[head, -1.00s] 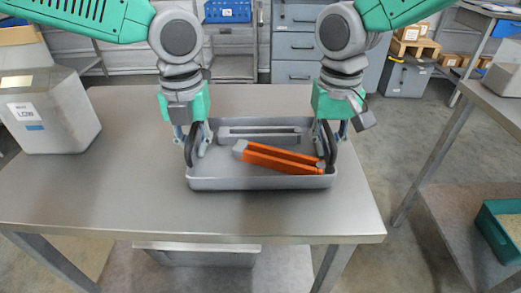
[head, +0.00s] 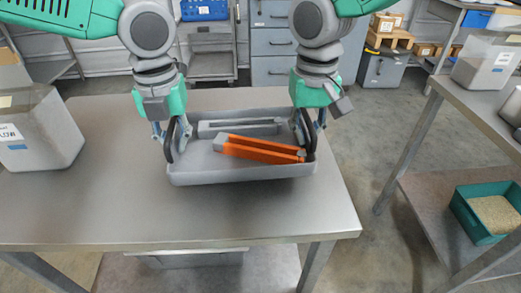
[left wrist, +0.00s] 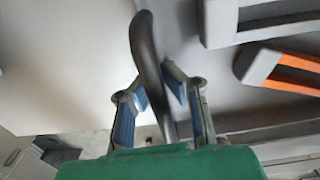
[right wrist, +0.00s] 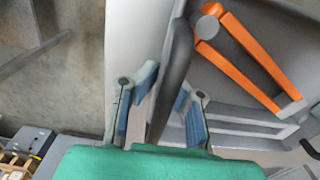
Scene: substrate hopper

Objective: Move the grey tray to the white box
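The grey tray (head: 240,176) is over the near metal table, with an orange-and-grey part (head: 260,149) and a grey part (head: 238,127) inside. My left gripper (head: 173,148) is at its left handle, and the dark handle (left wrist: 148,50) runs between the fingers in the left wrist view. My right gripper (head: 310,135) has the right handle (right wrist: 175,80) between its fingers. Both appear closed on the handles. The tray looks slightly raised, though its underside is hidden. A pale labelled box (head: 488,62) stands on the right table; I cannot tell if it is the white box.
Another pale labelled box (head: 38,130) stands at the near table's left end. The right table (head: 455,95) lies across a floor gap. A teal bin (head: 490,212) of grains sits on its lower shelf. Cabinets (head: 270,45) stand behind.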

